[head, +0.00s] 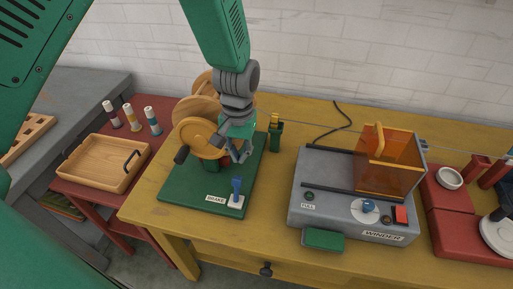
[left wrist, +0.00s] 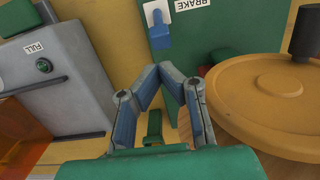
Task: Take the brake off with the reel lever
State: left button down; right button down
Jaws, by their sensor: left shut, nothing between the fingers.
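The blue reel lever (head: 236,188) stands upright on the front right corner of the green reel base (head: 180,196), beside a white BRAKE label (head: 216,199). In the left wrist view the lever (left wrist: 158,28) is at the top, beyond my fingertips. My left gripper (head: 243,156) is above the base, next to the wooden reel (head: 190,135), behind and above the lever and apart from it. In the left wrist view its fingers (left wrist: 166,68) meet at the tips, shut and empty. The gripper hides part of the reel. My right gripper is not in view.
The grey winder (head: 300,190) with an orange cover (head: 395,172) stands right of the base. A small green post (head: 276,138) stands between them. A wooden tray (head: 90,180) and several spools (head: 131,117) are on the red table at left. The yellow tabletop in front is clear.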

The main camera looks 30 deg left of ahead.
aim_at(237, 188)
pick_arm(q)
jog(key=shift+w+d+r, duration=0.1)
jog(key=shift+w+r, duration=1)
jog(key=shift+r, duration=0.05)
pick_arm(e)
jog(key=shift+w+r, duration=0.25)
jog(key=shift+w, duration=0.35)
pick_arm(q)
jog(key=f, duration=0.6)
jog(key=s+f, duration=0.1)
jog(key=f, duration=0.3)
jog(key=shift+d, duration=0.15)
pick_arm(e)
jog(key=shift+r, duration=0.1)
